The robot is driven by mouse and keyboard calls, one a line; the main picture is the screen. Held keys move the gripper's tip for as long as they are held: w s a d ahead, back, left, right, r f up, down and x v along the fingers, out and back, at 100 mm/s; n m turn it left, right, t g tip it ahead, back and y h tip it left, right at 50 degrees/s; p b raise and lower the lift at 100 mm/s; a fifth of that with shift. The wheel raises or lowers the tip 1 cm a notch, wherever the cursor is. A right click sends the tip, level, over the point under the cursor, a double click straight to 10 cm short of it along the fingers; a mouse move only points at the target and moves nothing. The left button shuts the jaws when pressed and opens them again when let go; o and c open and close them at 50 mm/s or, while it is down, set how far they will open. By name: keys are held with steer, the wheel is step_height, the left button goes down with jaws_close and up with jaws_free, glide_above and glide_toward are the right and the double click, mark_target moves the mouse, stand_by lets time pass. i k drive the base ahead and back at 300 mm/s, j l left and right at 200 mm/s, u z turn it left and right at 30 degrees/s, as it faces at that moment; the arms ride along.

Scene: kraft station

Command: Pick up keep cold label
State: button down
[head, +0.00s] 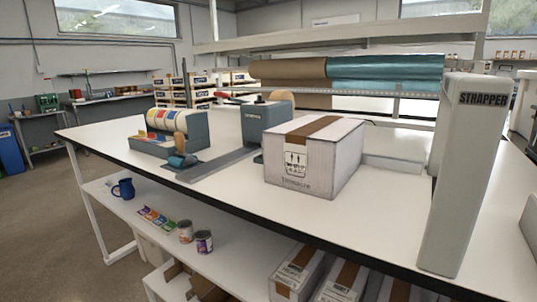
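No text reading "keep cold" can be made out, so I cannot tell which label it is. A grey-blue dispenser (185,145) on the left of the white bench holds a wide roll (166,120) with coloured patches in red, yellow and blue. Several small coloured cards (157,217) lie in a row on the lower shelf, too small to read. My gripper is not in view.
A taped white box (313,158) stands mid-bench (222,182), right of a grey tape machine (268,124). A tall grey strapper post (461,175) rises at right. The lower shelf (235,265) holds a blue mug (123,188) and two cans (204,241).

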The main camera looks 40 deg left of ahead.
mark_target(160, 139)
steer(key=u, duration=0.45)
steer(key=j+u, duration=0.1)
steer(key=u, duration=0.8)
steer(key=i+u, duration=0.1)
steer(key=u, duration=0.35)
